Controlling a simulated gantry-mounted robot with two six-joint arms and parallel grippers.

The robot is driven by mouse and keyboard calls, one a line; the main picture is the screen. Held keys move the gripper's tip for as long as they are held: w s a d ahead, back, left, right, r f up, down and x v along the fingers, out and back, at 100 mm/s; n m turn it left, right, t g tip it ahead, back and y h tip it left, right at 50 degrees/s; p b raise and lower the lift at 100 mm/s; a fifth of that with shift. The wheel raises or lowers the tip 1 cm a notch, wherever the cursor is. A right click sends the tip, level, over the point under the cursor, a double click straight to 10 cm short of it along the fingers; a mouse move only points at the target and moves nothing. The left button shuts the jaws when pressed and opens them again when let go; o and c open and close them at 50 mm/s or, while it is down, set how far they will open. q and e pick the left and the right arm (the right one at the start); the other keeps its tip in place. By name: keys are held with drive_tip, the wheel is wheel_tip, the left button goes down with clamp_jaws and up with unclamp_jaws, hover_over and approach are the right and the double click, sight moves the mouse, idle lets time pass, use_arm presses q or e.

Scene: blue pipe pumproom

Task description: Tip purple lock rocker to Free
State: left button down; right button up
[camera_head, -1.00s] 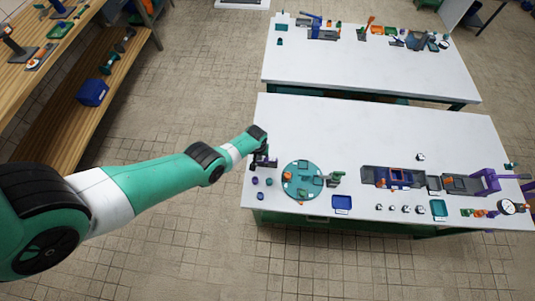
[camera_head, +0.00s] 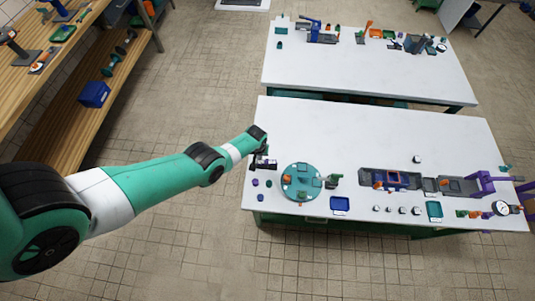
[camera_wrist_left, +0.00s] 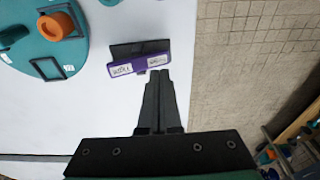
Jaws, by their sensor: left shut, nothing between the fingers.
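The purple lock rocker (camera_wrist_left: 140,64) is a short bar with two white labels, too small to read for certain, in front of a dark base (camera_wrist_left: 138,47). In the head view it is a small dark and purple piece (camera_head: 266,165) near the table's left edge. My left gripper (camera_wrist_left: 157,74) is shut and empty. Its fingertips are at the rocker's near edge, right of its middle in the wrist view. I cannot tell whether they touch it. In the head view the left gripper (camera_head: 254,160) is small, beside the rocker's left end. My right gripper is not in view.
A round teal turntable (camera_head: 300,183) with small parts stands right of the rocker. A grey fixture with blue and orange parts (camera_head: 395,180), a blue tray (camera_head: 340,204) and a dial gauge (camera_head: 501,208) are farther right. The table's back half is clear.

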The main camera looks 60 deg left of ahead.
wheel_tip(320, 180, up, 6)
drive_tip(key=p, duration=0.5)
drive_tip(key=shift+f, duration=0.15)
